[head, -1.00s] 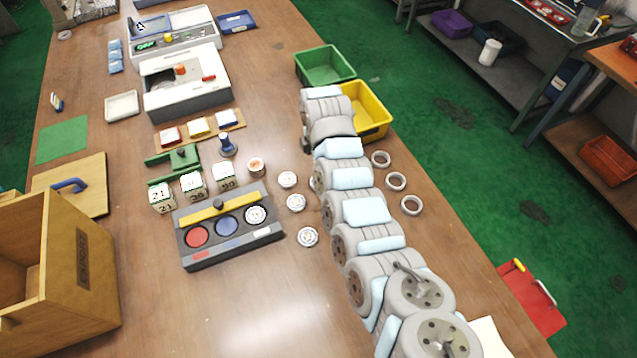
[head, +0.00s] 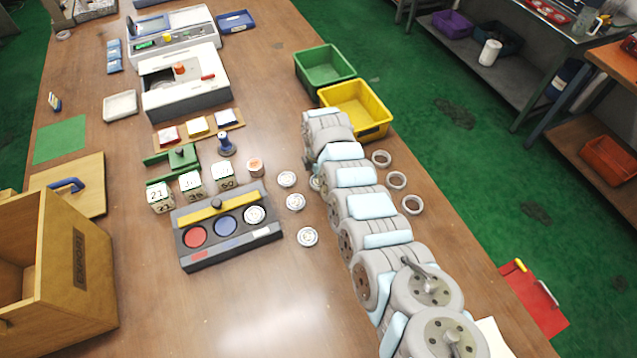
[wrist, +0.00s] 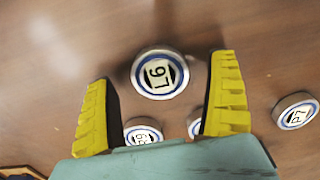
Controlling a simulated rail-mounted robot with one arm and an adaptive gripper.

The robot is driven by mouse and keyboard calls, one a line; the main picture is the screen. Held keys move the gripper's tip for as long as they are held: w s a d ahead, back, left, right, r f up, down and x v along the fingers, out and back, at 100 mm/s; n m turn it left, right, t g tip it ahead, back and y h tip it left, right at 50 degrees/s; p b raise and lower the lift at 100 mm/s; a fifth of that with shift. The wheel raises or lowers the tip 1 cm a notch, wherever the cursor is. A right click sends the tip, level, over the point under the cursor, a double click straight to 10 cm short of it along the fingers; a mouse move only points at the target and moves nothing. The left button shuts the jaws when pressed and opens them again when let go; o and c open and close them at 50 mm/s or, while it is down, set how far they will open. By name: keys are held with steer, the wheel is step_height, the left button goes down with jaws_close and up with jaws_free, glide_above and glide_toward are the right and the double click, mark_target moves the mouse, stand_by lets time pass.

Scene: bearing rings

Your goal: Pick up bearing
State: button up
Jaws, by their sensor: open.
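In the wrist view, my gripper (wrist: 162,68) is open and empty, its two yellow ribbed fingers spread wide. A round metal bearing with a blue ring and printed label (wrist: 160,73) lies on the table between the fingertips. Two more labelled bearings, one (wrist: 143,132) left and one (wrist: 194,125) right, are partly hidden by the gripper body and fingers. Another (wrist: 297,111) lies outside the right finger. In the head view, labelled bearings (head: 286,179), (head: 295,202) and (head: 307,237) lie left of my arm. My fingers cannot be made out there.
Plain grey rings (head: 397,180) lie right of my arm. A dark fixture (head: 230,247) with red, blue and white rounds stands left of the bearings. A yellow bin (head: 374,133) and green bin (head: 325,82) stand near the table's right edge. The wooden table's front middle is clear.

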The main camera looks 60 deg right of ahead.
steer(key=shift+f, duration=0.4)
steer(key=c, duration=1.4)
steer(key=shift+r, duration=0.1)
